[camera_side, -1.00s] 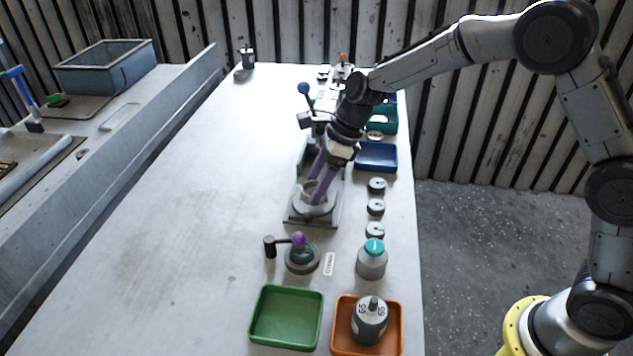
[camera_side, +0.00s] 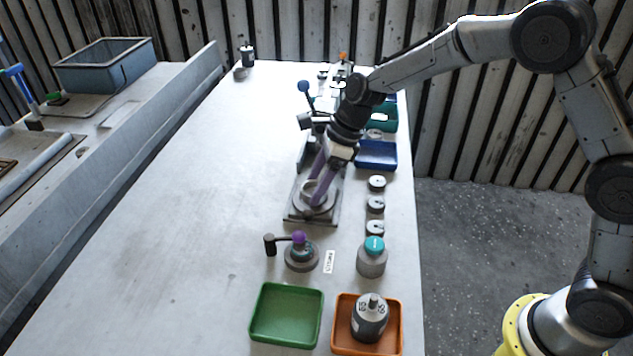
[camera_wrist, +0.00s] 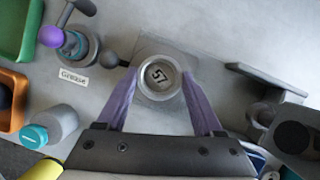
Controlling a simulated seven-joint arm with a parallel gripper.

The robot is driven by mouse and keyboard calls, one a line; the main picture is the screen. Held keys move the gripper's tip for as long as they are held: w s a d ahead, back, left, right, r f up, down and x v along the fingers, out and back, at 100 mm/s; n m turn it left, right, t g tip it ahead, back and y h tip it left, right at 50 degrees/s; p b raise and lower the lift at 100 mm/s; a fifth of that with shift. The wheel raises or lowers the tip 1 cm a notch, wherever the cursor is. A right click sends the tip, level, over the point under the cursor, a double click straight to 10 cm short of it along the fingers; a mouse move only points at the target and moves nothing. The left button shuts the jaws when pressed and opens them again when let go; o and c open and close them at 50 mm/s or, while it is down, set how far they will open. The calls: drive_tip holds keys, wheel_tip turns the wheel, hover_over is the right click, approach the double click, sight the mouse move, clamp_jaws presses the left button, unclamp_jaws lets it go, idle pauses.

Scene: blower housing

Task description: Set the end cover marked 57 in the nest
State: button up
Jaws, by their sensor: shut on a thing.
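The end cover marked 57 (camera_wrist: 159,75) is a round grey piece with a pale rim, its number facing up in the wrist view. My gripper (camera_wrist: 160,84) has a purple finger on either side of it and is shut on it. In the side view my gripper (camera_side: 313,192) points down at the round seat on the grey fixture plate (camera_side: 298,216), which I take as the nest. The cover is at that seat, partly hidden by the fingers. I cannot tell whether it is fully down or level.
Several small round covers (camera_side: 376,204) stand in a row to the right. In front are a purple-knobbed tool (camera_side: 300,252), a teal-capped bottle (camera_side: 371,260), a green tray (camera_side: 262,335) and an orange tray (camera_side: 339,346) holding a grey part. A blue tray (camera_side: 376,155) lies behind. The left tabletop is clear.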

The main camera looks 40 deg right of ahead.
drive_tip(key=shift+f, duration=0.55)
drive_tip(key=o, duration=1.4)
drive_tip(key=shift+o, duration=0.2)
drive_tip(key=shift+r, duration=3.8)
